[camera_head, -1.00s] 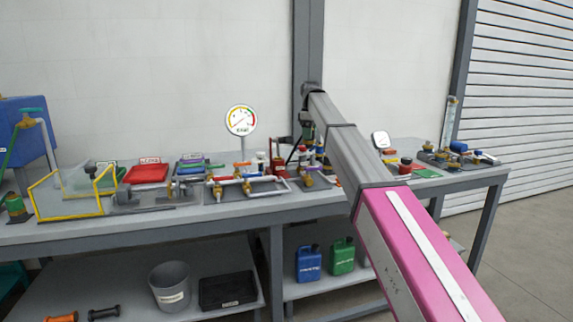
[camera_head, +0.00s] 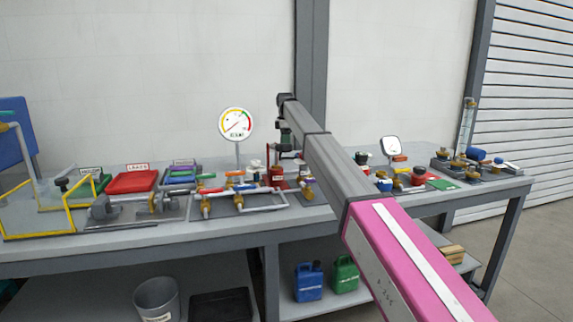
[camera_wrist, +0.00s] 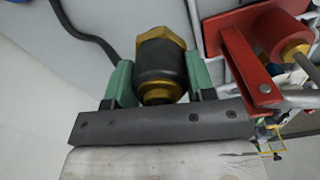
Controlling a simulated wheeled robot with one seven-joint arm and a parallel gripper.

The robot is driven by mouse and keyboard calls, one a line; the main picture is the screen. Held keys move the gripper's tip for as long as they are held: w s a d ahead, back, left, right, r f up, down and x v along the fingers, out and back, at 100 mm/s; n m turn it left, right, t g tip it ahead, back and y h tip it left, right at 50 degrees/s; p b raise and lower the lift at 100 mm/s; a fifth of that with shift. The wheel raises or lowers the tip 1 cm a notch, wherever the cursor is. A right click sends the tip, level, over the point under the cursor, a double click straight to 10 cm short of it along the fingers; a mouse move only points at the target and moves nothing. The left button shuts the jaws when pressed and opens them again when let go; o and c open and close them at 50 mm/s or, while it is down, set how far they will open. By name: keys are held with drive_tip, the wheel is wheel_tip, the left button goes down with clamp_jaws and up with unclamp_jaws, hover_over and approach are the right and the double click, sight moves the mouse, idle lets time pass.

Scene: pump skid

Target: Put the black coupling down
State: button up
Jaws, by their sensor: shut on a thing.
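The black coupling (camera_wrist: 159,65) shows in the wrist view as a dark cylinder with a brass hex nut at its top and a brass end below. My gripper (camera_wrist: 160,82) has its two green fingers on either side of it and is shut on it. In the head view my gripper (camera_head: 284,141) is small, at the far end of my arm, above the back of the bench. I cannot make out the coupling clearly there, nor tell how far it is from the surface below.
In the wrist view a red bracketed part (camera_wrist: 268,40) is close on the right and a black hose (camera_wrist: 85,30) lies at upper left. In the head view a dial gauge (camera_head: 236,124) and pipework (camera_head: 240,197) stand left of my gripper on the crowded grey bench (camera_head: 330,215).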

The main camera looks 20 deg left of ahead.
wheel_tip(320, 180, down, 9)
drive_tip(key=shift+r, duration=0.1)
idle(0.3)
drive_tip(key=o, duration=1)
wheel_tip(320, 180, up, 12)
idle(0.3)
